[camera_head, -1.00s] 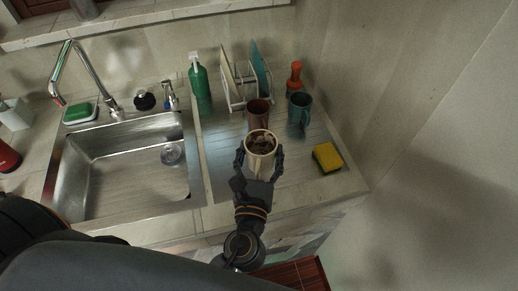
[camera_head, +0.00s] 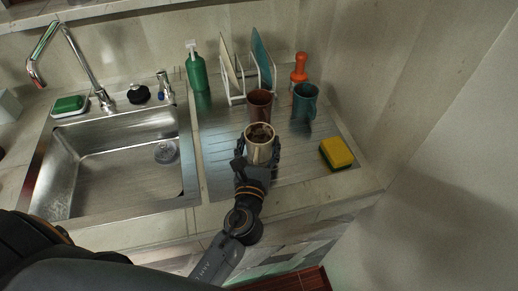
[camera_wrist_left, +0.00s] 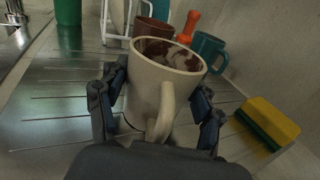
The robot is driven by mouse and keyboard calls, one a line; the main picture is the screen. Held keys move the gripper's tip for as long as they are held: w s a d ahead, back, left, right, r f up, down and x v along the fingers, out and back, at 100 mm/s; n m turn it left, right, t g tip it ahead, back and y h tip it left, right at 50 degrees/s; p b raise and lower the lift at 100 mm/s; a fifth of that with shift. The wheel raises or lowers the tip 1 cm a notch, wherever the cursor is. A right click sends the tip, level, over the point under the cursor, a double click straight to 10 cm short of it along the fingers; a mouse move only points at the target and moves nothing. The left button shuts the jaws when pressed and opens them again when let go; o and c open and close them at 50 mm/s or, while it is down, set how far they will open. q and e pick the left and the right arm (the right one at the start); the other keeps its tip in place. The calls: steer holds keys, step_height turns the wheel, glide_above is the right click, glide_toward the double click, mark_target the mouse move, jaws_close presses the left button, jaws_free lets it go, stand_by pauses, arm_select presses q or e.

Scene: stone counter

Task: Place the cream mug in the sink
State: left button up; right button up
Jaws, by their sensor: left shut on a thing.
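The cream mug (camera_head: 260,149) stands upright over the ribbed steel drainboard, with dark brown residue inside it. My left gripper (camera_head: 258,160) has its fingers around both sides of the mug and is shut on it. In the left wrist view the mug (camera_wrist_left: 160,88) fills the middle, its handle facing my left gripper (camera_wrist_left: 160,115). Whether its base touches the drainboard is hidden. The empty steel sink (camera_head: 110,170) lies left of the drainboard, with its drain at the right back. My right gripper is not in view.
A brown mug (camera_head: 260,102) stands right behind the cream mug, and a teal mug (camera_head: 304,102) behind right. A yellow-green sponge (camera_head: 336,153) lies at right. A dish rack (camera_head: 246,80), a green bottle (camera_head: 197,72) and the faucet (camera_head: 84,62) stand along the back.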

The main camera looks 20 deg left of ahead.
arm_select(q)
steer(key=shift+f, duration=0.1)
steer(key=o, duration=1.3)
